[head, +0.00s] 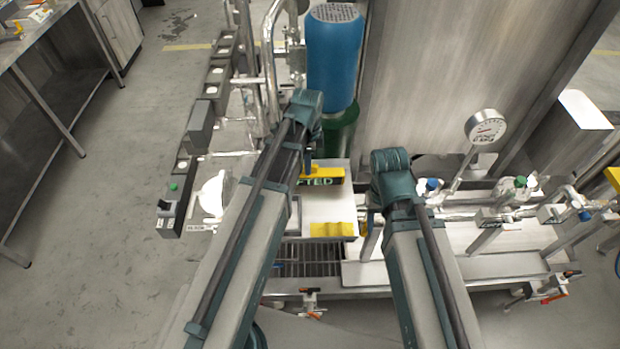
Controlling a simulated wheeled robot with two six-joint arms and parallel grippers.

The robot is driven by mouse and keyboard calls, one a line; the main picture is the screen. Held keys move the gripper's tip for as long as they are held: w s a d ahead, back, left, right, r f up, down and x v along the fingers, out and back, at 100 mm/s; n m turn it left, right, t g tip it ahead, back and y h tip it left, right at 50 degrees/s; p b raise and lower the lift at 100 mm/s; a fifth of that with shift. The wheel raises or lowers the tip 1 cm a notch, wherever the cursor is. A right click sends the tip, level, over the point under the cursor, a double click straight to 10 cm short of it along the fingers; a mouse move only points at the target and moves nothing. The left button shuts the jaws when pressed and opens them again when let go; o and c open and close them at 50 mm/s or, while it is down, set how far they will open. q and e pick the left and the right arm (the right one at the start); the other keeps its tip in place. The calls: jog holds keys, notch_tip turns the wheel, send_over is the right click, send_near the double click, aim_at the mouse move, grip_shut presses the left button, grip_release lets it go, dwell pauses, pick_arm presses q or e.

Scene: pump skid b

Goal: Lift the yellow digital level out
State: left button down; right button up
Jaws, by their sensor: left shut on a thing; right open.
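The yellow digital level (330,174) shows as a yellow bar with a dark side face bearing pale letters, partly hidden by my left arm. My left gripper (308,172) points down and is shut on it. The level appears over the pale box-like surface (325,207) below the blue motor; how far above it I cannot tell. My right gripper (370,228) is open and empty, to the right of that surface, with its fingers mostly hidden by its own wrist.
The blue motor (334,55) stands behind. A pressure gauge (486,127) and pipework with valves are at the right. A grey control box (170,208) stands at the left, with open floor beyond.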

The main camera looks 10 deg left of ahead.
pick_arm(q)
jog(key=shift+r+p, duration=1.25)
jog(key=shift+r, duration=0.25)
